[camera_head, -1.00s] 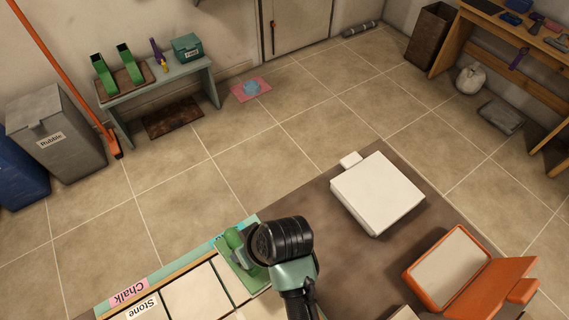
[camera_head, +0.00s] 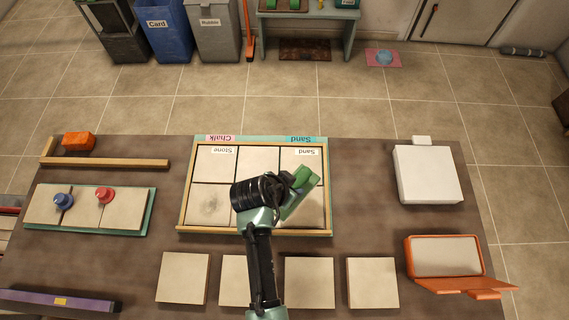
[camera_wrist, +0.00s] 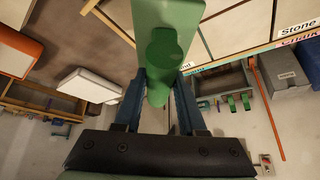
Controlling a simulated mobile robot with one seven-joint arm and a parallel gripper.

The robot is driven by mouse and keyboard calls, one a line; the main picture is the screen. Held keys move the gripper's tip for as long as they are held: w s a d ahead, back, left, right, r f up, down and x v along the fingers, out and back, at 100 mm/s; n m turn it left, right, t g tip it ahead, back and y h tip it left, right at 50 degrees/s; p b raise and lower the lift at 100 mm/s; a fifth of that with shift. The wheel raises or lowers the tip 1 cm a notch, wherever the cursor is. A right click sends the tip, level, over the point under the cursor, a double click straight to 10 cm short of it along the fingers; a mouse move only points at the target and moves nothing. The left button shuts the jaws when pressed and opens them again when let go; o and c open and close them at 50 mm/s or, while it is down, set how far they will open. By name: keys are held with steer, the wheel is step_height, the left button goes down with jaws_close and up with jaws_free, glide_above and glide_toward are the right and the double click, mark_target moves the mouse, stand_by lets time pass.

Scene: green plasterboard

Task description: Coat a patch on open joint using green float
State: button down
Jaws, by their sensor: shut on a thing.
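My gripper (camera_head: 284,193) is shut on the green float (camera_head: 304,196), which sits above the right part of the framed panel, tilted. In the wrist view the float (camera_wrist: 168,18) stands between the blue fingers of my gripper (camera_wrist: 158,88). The framed panel (camera_head: 182,205) holds several pale boards with dark joints between them. Its far edge carries a pink Chalk label (camera_head: 219,138) and a blue Sand label (camera_head: 300,139); white Stone and Sand labels lie on the boards. A greyish mark (camera_head: 209,203) shows on the lower left board. My arm hides part of the lower middle joints.
A tray (camera_head: 140,228) with a blue knob (camera_head: 63,202) and a red knob (camera_head: 105,195) is at left. Loose square boards (camera_head: 183,278) line the front. A white box (camera_head: 428,175) and an open orange case (camera_head: 445,240) stand at right. Bare table separates panel and box.

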steer(key=shift+w+a+r+m+h+p, duration=0.3)
steer(key=shift+w+a+r, duration=0.15)
steer(key=shift+r, duration=0.15)
steer(key=shift+w+a+r+m+h+p, duration=0.2)
steer(key=shift+w+a+r+m+p, duration=0.1)
steer(key=shift+w+a+r, duration=0.25)
step_height(320, 180, down, 5)
steer(key=b, duration=0.4)
steer(key=shift+s+d, duration=0.1)
steer(key=shift+s, duration=0.05)
steer(key=shift+r, duration=0.1)
